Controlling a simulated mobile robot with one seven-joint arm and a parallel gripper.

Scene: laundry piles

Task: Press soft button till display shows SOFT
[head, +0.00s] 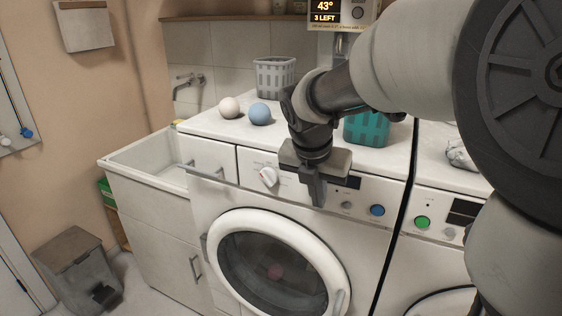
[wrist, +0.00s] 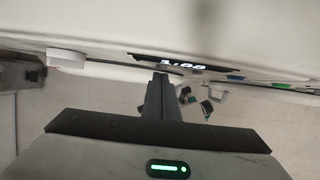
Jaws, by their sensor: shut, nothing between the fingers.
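My gripper (head: 318,200) is shut and empty, with its fingers pointing down in front of the left washing machine's control panel. It also shows in the wrist view (wrist: 163,80), close to the panel face. The panel display (head: 348,182) is dark and partly hidden behind my gripper in the head view. In the wrist view the display (wrist: 172,63) shows light digits that look like a time, seen at a steep angle. A small grey button (head: 346,205) and a blue button (head: 377,210) sit right of my fingers. I cannot read any button's label.
A white dial (head: 268,176) is left of my gripper. The round door (head: 272,270) is below. A second machine with a green button (head: 422,222) stands to the right. Balls (head: 260,113) and a teal basket (head: 367,129) are on top.

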